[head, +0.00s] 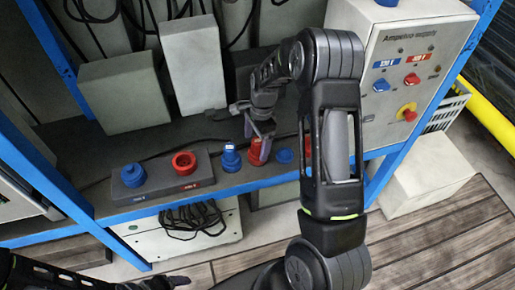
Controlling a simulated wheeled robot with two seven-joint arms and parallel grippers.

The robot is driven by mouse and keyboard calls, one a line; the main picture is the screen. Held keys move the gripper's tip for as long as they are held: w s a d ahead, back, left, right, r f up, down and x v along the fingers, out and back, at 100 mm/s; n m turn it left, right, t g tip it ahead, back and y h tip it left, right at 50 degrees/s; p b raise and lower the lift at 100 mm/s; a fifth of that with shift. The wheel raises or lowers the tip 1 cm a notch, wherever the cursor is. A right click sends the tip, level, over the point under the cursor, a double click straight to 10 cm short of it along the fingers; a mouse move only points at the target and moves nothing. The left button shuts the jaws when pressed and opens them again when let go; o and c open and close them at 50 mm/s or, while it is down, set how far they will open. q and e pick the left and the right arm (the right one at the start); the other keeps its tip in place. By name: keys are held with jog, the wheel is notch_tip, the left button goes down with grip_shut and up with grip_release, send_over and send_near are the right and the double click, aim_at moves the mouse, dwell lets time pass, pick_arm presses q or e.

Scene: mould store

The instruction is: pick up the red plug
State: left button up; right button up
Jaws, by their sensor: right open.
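The red plug (253,158) stands on the dark shelf, just right of a blue plug (230,159). My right gripper (259,140) points down at the red plug from above, with its fingers open around the plug's upper part. One finger hides part of the plug, and I cannot tell whether either finger touches it. My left gripper (178,282) is low at the bottom edge, away from the shelf, and its jaws are too unclear to judge.
A grey block with a blue socket (132,175) and a red socket (184,163) lies left of the plugs. A blue cap (284,156) is close on the right. A supply cabinet (415,50) stands at right. Blue frame posts (45,185) bound the shelf.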

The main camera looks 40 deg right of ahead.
dwell(0.5)
jog(key=c, duration=1.5)
